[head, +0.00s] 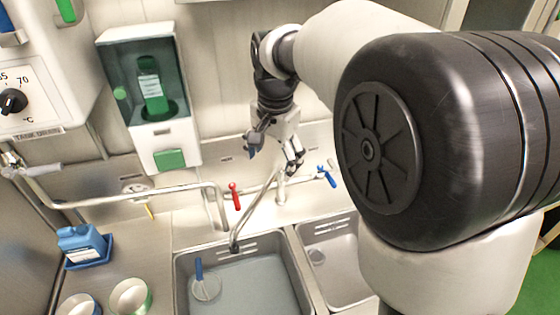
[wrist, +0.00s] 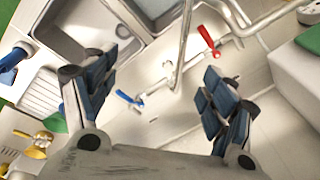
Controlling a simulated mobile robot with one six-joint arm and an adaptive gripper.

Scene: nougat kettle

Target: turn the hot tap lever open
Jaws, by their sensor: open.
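The red hot tap lever (head: 235,196) stands on the tap behind the sink, left of the spout in the head view. It also shows in the wrist view (wrist: 208,40), beyond the right-hand finger and apart from it. The blue lever (head: 326,176) is at the tap's right end in the head view; in the wrist view it is the blue lever (wrist: 128,98) between the fingers, nearer the left one. The spout (head: 255,211) reaches over the sink. My gripper (head: 273,157) is open and empty above the tap, right of the red lever; its spread fingers (wrist: 158,75) touch neither lever.
The left sink basin (head: 178,275) holds water and a blue-handled tool (head: 199,270). A green bottle dispenser (head: 150,90) hangs on the wall. A horizontal pipe (head: 130,194) runs left of the tap.

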